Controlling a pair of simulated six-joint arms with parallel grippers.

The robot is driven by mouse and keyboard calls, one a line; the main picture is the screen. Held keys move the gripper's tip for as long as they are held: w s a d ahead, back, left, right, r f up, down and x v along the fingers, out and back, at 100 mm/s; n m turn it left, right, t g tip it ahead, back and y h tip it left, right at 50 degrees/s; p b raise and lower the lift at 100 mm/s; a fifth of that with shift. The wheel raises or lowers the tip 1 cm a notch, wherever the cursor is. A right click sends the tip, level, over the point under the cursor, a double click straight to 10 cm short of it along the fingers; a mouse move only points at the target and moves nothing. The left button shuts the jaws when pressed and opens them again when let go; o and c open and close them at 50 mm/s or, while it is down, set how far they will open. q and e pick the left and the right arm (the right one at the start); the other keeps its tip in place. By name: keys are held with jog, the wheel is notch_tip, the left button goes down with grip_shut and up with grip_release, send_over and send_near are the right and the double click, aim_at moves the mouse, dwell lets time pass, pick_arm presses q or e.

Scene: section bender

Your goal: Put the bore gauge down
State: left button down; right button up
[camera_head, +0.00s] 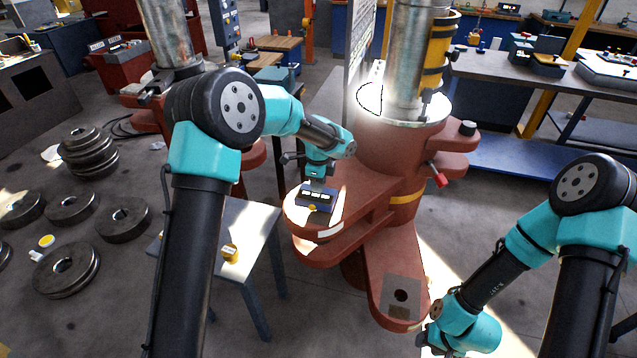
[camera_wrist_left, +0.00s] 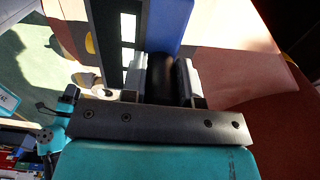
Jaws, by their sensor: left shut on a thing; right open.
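In the head view my left gripper (camera_head: 317,183) is over the rounded red ledge (camera_head: 350,195) of the machine. Just below it is a dark blue block with pale patches, which I take to be the bore gauge (camera_head: 316,199). In the left wrist view the left gripper (camera_wrist_left: 162,85) is shut on its black round grip, with the blue and dark body (camera_wrist_left: 170,25) beyond. I cannot tell whether it touches the ledge. My right gripper (camera_head: 432,342) is low near the bottom edge, beside the machine's red foot; it appears empty, its fingers partly hidden.
Several dark rings (camera_head: 70,205) lie on the floor at left. A workbench (camera_head: 500,75) stands at back right.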

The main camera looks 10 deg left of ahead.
pick_arm(q)
jog(key=shift+f, duration=0.4)
jog(key=c, duration=0.9)
grip_release()
jog(key=shift+o, duration=0.2)
jog(key=shift+r, duration=0.1)
notch_tip(320, 180, up, 13)
jog(key=shift+f, duration=0.15)
